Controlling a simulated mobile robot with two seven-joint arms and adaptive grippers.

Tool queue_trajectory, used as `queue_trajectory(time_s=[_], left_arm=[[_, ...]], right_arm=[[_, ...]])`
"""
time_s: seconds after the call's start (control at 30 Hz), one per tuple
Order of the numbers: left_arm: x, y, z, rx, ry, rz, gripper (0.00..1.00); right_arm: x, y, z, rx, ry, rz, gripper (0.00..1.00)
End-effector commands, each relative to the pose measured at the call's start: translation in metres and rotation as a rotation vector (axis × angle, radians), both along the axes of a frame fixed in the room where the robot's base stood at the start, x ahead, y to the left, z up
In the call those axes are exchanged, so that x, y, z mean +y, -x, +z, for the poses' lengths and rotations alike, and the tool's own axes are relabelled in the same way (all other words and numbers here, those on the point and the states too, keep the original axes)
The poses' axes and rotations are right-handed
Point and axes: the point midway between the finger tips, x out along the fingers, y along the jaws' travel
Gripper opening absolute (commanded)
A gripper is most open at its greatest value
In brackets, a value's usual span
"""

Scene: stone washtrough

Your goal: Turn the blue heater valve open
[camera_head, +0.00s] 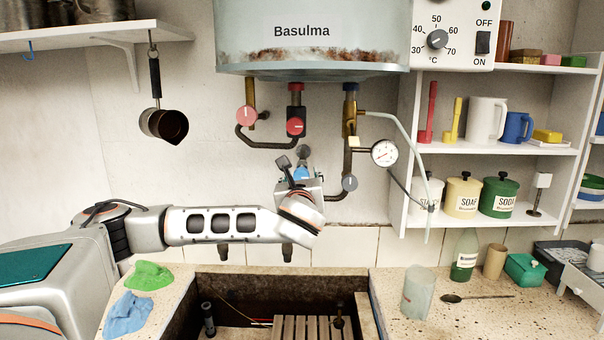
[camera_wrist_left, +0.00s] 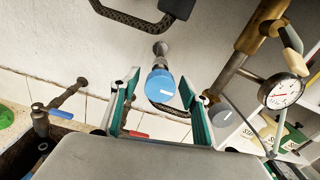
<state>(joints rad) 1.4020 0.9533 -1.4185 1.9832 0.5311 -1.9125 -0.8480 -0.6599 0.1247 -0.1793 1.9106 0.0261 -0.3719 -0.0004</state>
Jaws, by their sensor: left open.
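The blue heater valve (camera_wrist_left: 160,85) is a round blue knob with a white mark, on a short metal stem at the wall. In the head view a little of its blue (camera_head: 301,173) shows, mostly hidden by my left gripper (camera_head: 294,164). In the left wrist view the fingers of my left gripper (camera_wrist_left: 159,78) are open, one on each side of the knob, with gaps visible on both sides. I cannot tell how deep the knob sits between them. My right gripper is in neither view.
A pressure gauge (camera_head: 384,152) and a grey knob (camera_head: 349,183) are right of my gripper. The stone trough (camera_head: 225,283) lies below; a pan (camera_head: 164,125) hangs left.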

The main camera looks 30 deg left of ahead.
Motion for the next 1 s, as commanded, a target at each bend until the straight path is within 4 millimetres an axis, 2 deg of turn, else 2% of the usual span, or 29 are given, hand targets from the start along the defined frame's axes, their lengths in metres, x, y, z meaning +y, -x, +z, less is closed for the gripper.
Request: queue_trajectory(time_s=[0.17, 0.4, 0.47, 0.57, 1.0], left_arm=[[0.0054, -0.0088, 0.0005, 0.000, 0.000, -0.001, 0.45], [0.0055, -0.0094, -0.0001, 0.000, 0.000, -0.001, 0.45], [0.0055, -0.0094, -0.0002, 0.000, 0.000, -0.001, 0.32], [0.0056, -0.0093, -0.0002, 0.000, 0.000, -0.001, 0.06], [0.0058, -0.0090, -0.0023, -0.029, 0.051, 0.000, 0.06]], right_arm=[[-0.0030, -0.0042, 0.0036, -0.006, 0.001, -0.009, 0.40], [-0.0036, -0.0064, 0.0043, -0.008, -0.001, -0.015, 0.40], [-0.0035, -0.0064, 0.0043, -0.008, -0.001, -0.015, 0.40], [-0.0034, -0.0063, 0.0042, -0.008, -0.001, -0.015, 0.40], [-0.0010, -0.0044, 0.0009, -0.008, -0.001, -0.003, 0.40]])
